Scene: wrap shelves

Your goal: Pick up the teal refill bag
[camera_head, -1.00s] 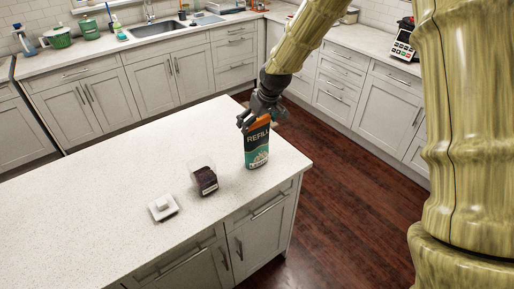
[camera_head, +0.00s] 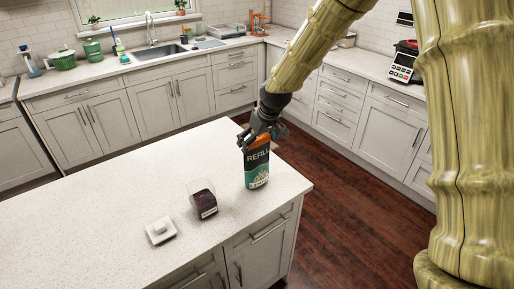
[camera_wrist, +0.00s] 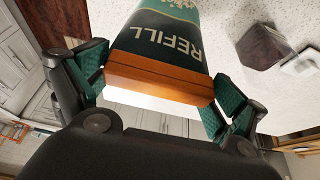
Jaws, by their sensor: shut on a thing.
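The teal refill bag (camera_head: 257,168) has an orange top band, a dark panel reading REFILL and a teal lower part. It is upright at the right end of the island counter (camera_head: 110,200). My gripper (camera_head: 262,132) comes from above and is shut on the bag's orange top. In the wrist view, the gripper's teal finger pads (camera_wrist: 160,85) press on both ends of the orange band of the bag (camera_wrist: 165,40). I cannot tell whether the bag's base touches the counter.
A clear container with dark contents (camera_head: 203,200) stands left of the bag, with a white lid (camera_head: 160,230) beside it. The container also shows in the wrist view (camera_wrist: 265,45). The island's right edge is close to the bag. The left of the island is clear.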

